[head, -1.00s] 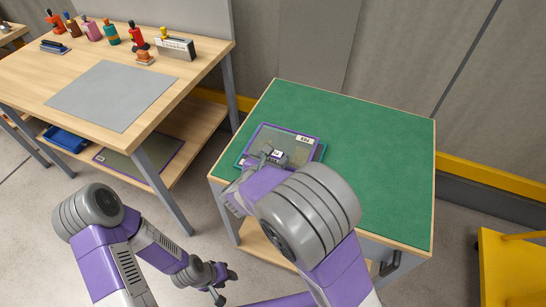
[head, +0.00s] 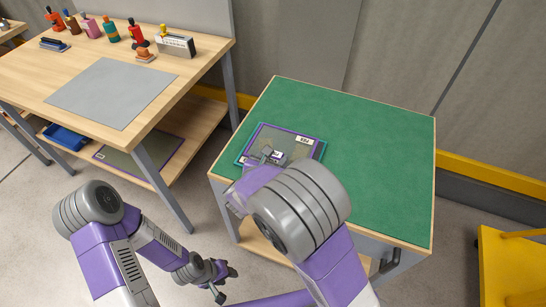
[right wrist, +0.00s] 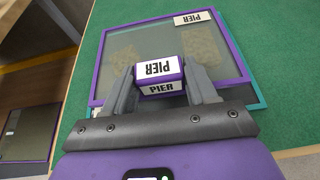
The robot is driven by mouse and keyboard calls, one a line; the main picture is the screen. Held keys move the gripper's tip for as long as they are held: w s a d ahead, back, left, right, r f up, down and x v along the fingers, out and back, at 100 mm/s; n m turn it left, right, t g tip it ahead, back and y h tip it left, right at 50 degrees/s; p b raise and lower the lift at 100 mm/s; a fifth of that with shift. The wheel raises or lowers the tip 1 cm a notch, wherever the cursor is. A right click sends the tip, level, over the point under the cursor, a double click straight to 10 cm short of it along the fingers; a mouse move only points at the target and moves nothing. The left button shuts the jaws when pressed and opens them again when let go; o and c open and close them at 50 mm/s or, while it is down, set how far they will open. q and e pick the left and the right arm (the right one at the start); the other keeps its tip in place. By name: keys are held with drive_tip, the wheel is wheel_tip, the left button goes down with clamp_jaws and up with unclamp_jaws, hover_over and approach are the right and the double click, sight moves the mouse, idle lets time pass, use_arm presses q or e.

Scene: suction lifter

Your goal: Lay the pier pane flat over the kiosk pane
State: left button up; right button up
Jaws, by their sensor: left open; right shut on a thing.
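The pier pane (head: 262,137), clear with a purple frame and a PIER label, lies flat or nearly so over a teal-framed pane, which I take as the kiosk pane (head: 322,152). Teal edges show beyond the purple frame at left and right; whether the panes touch, I cannot tell. In the right wrist view the pier pane (right wrist: 118,35) fills the top and a teal strip (right wrist: 249,82) shows at right. My right gripper (right wrist: 160,88) is shut on a purple lifter block (right wrist: 158,70) labelled PIER, over the pane. My left gripper (head: 226,284) is open and empty, low in front.
The green-topped table (head: 380,150) is clear to the right of the panes. A wooden bench (head: 30,85) at left holds a grey mat (head: 112,93) and several coloured tools at the back. Another purple-framed pane (head: 140,158) lies on its lower shelf. A yellow cart (head: 510,265) stands at right.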

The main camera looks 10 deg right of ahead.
drive_tip(key=o, duration=1.5)
